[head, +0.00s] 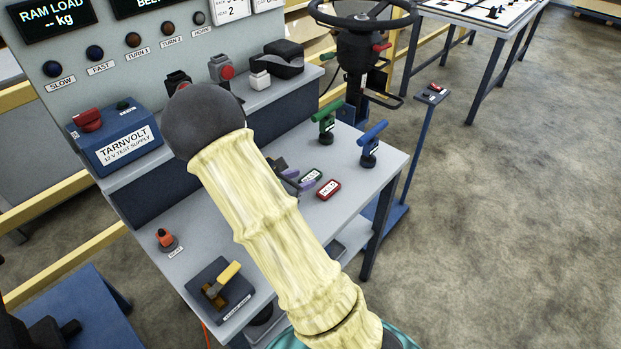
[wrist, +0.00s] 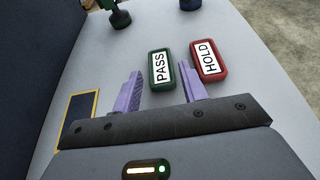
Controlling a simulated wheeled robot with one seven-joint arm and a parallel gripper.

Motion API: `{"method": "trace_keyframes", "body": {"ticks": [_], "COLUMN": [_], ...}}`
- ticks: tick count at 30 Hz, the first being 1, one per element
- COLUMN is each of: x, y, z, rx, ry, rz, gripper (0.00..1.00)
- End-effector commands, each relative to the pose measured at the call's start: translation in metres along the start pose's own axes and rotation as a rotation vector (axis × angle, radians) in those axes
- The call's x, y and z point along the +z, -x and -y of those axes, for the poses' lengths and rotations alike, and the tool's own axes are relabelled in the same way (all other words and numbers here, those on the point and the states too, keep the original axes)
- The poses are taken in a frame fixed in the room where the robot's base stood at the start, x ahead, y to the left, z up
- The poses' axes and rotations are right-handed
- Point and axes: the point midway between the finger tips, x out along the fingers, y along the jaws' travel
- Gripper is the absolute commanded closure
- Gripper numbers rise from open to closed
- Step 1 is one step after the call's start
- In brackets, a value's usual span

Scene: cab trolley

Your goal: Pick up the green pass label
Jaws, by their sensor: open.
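The green pass label (wrist: 161,68) lies flat on the grey bench top, a small green-rimmed block with a white face reading PASS. In the wrist view it lies just beyond and between the two purple fingers. My gripper (wrist: 158,92) is open and empty, with its fingertips close to the label.
Green (head: 326,124) and blue (head: 369,146) handled levers stand behind the labels. A yellow-handled lever box (head: 222,287) and an orange knob (head: 165,239) are on the bench's left part. The blue test supply (head: 115,139) sits on the shelf. Bench space right of the labels is clear.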

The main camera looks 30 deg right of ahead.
Motion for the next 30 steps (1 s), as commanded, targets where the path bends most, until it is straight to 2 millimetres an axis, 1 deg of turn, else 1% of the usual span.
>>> {"method": "trace_keyframes", "body": {"ticks": [1, 3, 7, 23, 26, 28, 30], "x": [-0.001, -0.001, -0.001, -0.001, -0.001, -0.001, -0.001], "y": [-0.009, -0.02, -0.031, -0.032, -0.032, -0.032, -0.032], "z": [0.001, 0.0, 0.0, 0.0, 0.0, 0.0, 0.0], "rx": [-0.005, -0.003, -0.002, 0.0, 0.0, 0.0, 0.0], "ry": [0.0, -0.002, 0.0, -0.001, -0.001, -0.001, -0.001], "rz": [0.0, 0.001, 0.0, 0.0, 0.0, 0.0, 0.0], "gripper": [0.57, 0.57, 0.57, 0.57, 0.75, 0.89, 0.9]}}
